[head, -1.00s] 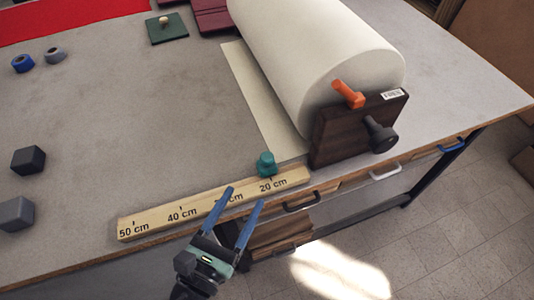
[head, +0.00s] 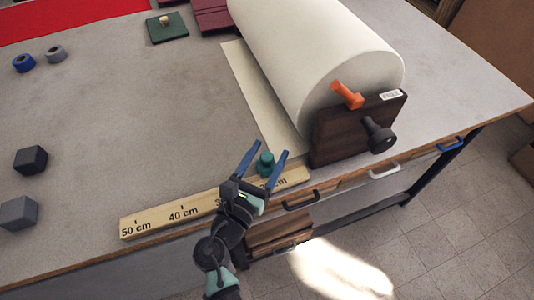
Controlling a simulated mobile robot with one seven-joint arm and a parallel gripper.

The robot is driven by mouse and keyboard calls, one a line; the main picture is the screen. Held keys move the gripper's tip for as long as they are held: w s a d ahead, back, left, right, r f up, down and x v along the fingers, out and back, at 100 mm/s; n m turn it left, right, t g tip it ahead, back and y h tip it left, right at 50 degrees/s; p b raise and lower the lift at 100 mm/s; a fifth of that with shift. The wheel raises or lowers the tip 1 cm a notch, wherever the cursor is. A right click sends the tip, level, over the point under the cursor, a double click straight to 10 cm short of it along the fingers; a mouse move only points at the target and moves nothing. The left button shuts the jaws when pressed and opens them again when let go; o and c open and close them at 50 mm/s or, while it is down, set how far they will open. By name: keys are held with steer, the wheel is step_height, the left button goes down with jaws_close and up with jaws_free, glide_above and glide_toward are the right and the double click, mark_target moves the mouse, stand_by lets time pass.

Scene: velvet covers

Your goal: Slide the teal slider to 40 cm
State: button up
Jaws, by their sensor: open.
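The teal slider (head: 265,163) is a small knob on the wooden ruler (head: 152,221), near its right end by the 20 cm mark. The ruler lies along the table's front edge, with 50 cm at the left and 40 cm to its right. My gripper (head: 265,148) is open, with its two blue fingers on either side of the slider in the picture. I cannot tell whether either finger touches it. My gripper hides part of the ruler around the 30 cm and 20 cm marks.
A large cream roll (head: 315,60) stands right of the slider, held by a dark wooden block (head: 345,135) with an orange lever (head: 347,95) and a black knob (head: 379,135). The table left of the roll is mostly clear.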

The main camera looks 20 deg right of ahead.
jaws_close()
stand_by(1.3)
